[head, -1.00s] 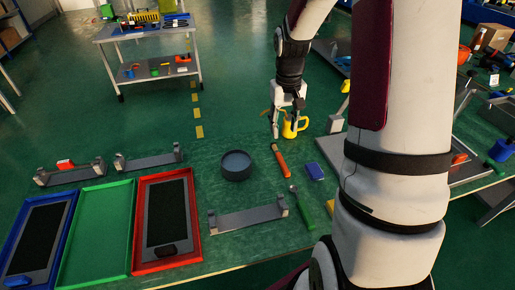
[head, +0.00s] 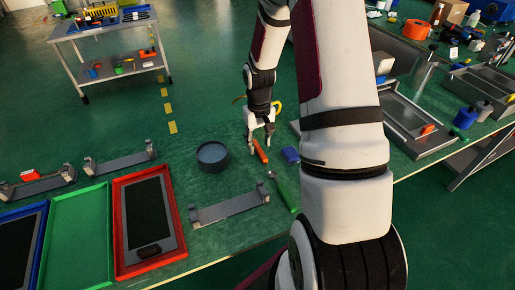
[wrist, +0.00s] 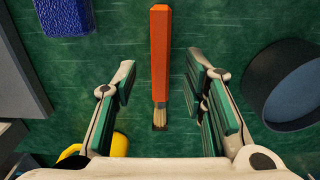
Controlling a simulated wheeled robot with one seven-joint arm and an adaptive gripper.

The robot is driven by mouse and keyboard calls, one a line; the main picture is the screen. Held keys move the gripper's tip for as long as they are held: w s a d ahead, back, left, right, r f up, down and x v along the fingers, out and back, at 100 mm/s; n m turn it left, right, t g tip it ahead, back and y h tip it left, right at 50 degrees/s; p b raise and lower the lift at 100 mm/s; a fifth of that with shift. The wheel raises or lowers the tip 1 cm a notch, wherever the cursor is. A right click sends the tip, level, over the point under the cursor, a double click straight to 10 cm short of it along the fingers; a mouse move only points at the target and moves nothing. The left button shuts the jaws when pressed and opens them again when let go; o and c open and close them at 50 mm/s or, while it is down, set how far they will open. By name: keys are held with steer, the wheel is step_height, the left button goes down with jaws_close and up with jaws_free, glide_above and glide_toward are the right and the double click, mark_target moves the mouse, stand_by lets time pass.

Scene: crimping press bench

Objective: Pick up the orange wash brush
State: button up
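The orange wash brush (head: 261,152) lies on the green bench top, right of the dark round bowl. In the wrist view the brush (wrist: 160,60) runs from the top edge down to pale bristles between my fingers. My gripper (head: 260,146) points down at the brush in the head view. In the wrist view my gripper (wrist: 164,100) is open, with one finger on each side of the brush's lower end and a gap on both sides. Nothing is held.
A dark bowl (head: 212,157) stands left of the brush and a blue block (head: 290,154) lies right. A green-handled tool (head: 285,191) and a grey bracket (head: 230,208) lie nearer. The yellow mug (head: 276,107) is partly hidden behind my gripper. A red tray (head: 118,225) is at left.

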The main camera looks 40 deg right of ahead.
steer(key=shift+f, duration=0.95)
jaws_close()
steer(key=shift+r, duration=0.1)
steer(key=shift+w+r, duration=0.1)
steer(key=shift+r, duration=0.45)
step_height(320, 180, up, 2)
steer(key=shift+r, duration=0.15)
steer(key=s, duration=0.5)
steer(key=s+r, duration=0.1)
steer(key=s, duration=0.4)
steer(key=s+p, duration=0.1)
steer(key=s, duration=0.5)
steer(key=shift+a+r, duration=0.15)
steer(key=shift+r, duration=0.05)
